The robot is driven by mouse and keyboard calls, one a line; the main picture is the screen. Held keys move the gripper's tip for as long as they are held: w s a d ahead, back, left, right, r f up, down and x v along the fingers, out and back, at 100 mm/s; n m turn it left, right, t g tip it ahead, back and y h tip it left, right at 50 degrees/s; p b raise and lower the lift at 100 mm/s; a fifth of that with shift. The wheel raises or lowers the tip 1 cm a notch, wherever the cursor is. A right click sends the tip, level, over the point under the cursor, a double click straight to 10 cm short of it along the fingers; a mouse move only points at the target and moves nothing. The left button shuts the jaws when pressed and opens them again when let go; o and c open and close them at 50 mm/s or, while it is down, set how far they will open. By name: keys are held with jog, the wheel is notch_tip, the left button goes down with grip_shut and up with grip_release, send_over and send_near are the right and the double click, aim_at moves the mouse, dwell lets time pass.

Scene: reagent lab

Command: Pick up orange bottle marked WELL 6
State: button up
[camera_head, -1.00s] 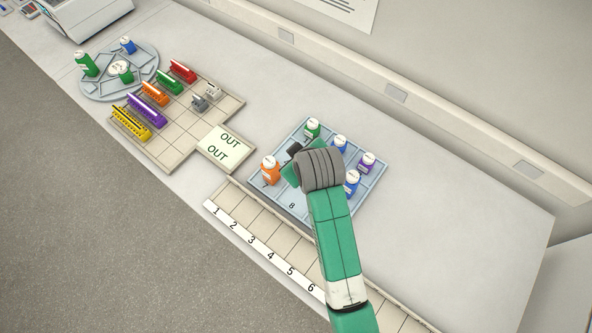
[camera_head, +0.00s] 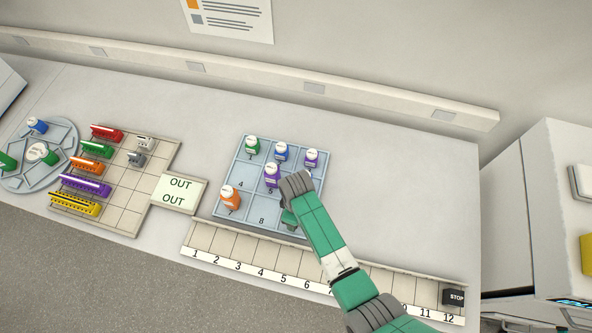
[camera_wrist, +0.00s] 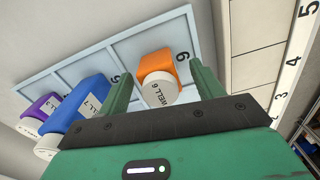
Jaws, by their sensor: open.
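An orange bottle with a white cap marked WELL 6 (camera_wrist: 157,64) stands in a tray cell in the wrist view. My gripper (camera_wrist: 163,84) is open, one finger on each side of the bottle in the picture; contact is not clear. In the head view my gripper (camera_head: 290,218) is over the front right of the grey-blue tray (camera_head: 240,216) and hides that corner. Another orange bottle (camera_head: 230,198) stands in the tray's front left cell; its label is unreadable.
A blue bottle (camera_wrist: 83,102) and a purple one (camera_wrist: 41,108) stand left in the wrist view. Green (camera_head: 252,147), blue (camera_head: 281,152) and purple (camera_head: 311,158) bottles fill the back row; another purple one (camera_head: 271,176) is central. A numbered strip (camera_head: 255,249) runs in front.

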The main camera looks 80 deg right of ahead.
jog(key=shift+f, duration=0.7)
jog(key=c, duration=1.1)
jog(key=shift+r, duration=0.2)
jog(key=shift+r, duration=0.3)
jog(key=r, duration=0.2)
jog(key=shift+s+a+r, duration=0.25)
jog(key=shift+s+r, duration=0.1)
jog(key=shift+s, duration=0.05)
jog(key=s+a, duration=0.3)
jog(key=s, duration=0.1)
jog(key=s+a+r, duration=0.1)
jog(key=s+a, duration=0.1)
jog(key=s, duration=0.2)
jog(key=s+a, duration=0.3)
jog(key=s, duration=0.1)
jog(key=shift+s+a+r+b, duration=0.15)
jog(key=shift+a+r+b, duration=0.05)
jog(key=shift+a+b, duration=0.1)
jog(key=shift+c, duration=0.2)
